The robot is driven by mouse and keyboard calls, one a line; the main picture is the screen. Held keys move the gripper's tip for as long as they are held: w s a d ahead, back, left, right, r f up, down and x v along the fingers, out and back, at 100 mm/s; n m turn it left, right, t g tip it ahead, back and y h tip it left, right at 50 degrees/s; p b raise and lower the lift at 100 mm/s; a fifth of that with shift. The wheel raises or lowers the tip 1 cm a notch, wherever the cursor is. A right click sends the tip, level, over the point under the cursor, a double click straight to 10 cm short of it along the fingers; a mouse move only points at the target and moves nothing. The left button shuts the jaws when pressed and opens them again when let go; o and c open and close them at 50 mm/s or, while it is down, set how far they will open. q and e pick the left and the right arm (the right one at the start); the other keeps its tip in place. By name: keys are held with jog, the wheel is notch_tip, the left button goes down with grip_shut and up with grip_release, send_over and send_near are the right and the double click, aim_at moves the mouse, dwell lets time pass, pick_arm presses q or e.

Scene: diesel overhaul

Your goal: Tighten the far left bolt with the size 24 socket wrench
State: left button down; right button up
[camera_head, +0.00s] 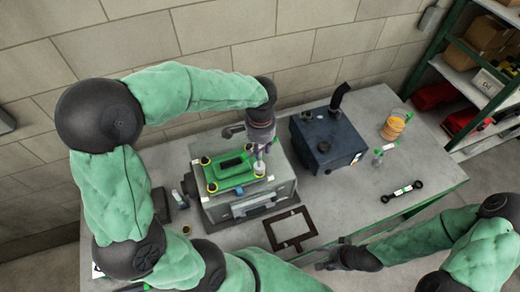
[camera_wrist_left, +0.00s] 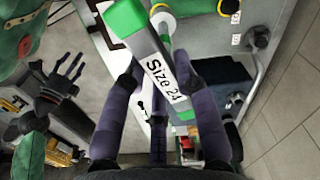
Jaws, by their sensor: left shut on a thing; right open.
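My left gripper (camera_head: 262,143) is shut on the size 24 socket wrench (camera_head: 260,168), over the right side of the engine block (camera_head: 282,187). In the left wrist view the wrench (camera_wrist_left: 158,62) shows its "Size 24" label between the fingers (camera_wrist_left: 160,85). The block has a green cover (camera_head: 232,168) with yellow-ringed bolts at its corners. The far left bolt (camera_head: 205,160) stands clear of the wrench. Whether the socket touches the near right corner is hard to tell. My right gripper (camera_head: 332,260) is open and empty at the table's front edge.
A dark blue tank (camera_head: 325,143) with a black pipe stands right of the engine. A flat brown gasket frame (camera_head: 290,230) lies in front. A black wrench (camera_head: 402,191) and a stack of orange discs (camera_head: 394,126) are at the right. A shelf (camera_head: 465,75) stands beyond.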

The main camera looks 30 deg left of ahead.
pick_arm(q)
jog(key=n+b, duration=0.1)
jog(key=n, duration=0.3)
jog(key=shift+d+n, duration=0.1)
jog(key=shift+n, duration=0.2)
jog(key=n+b, duration=0.1)
jog(key=n, duration=0.3)
jog(key=shift+w, duration=0.15)
